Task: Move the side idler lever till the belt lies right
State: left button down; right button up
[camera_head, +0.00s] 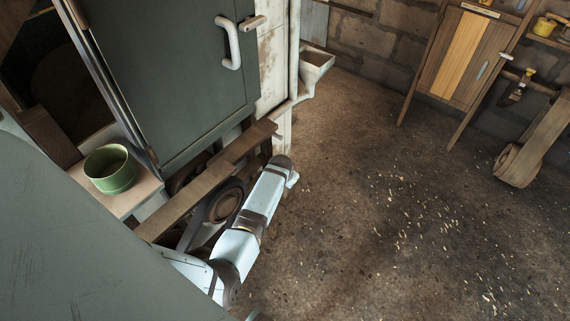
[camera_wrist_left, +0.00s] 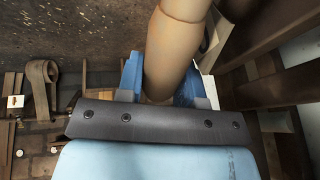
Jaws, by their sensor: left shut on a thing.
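My left gripper (camera_wrist_left: 160,78) has its blue fingers on either side of a tan rounded bar (camera_wrist_left: 178,45), shut on it. The bar looks like the idler lever's handle, running up out of the wrist picture; its far end is out of view. In the head view my left arm reaches up past the drive, and its gripper (camera_head: 291,179) shows only in small part. A round brown pulley (camera_head: 226,205) sits behind the arm, with a dark belt (camera_head: 194,226) beside it, partly covered. How the belt lies on the pulleys cannot be told. My right gripper is not in view.
A wooden beam (camera_head: 200,186) runs above the pulley, below a grey-green cabinet (camera_head: 185,85). A green bowl (camera_head: 111,168) stands on a ledge at the left. The littered floor (camera_head: 390,225) to the right is mostly open. A wooden cabinet (camera_head: 465,52) stands at the back wall.

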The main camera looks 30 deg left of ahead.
pick_arm(q)
jog(key=shift+w+f+g, duration=0.2)
jog(key=shift+f+g, duration=0.1)
jog(key=shift+f, duration=0.15)
jog(key=f+g, duration=0.2)
jog(key=shift+w+f+b, duration=0.2)
jog(key=shift+f+b, duration=0.15)
jog(key=c, duration=0.8)
grip_release()
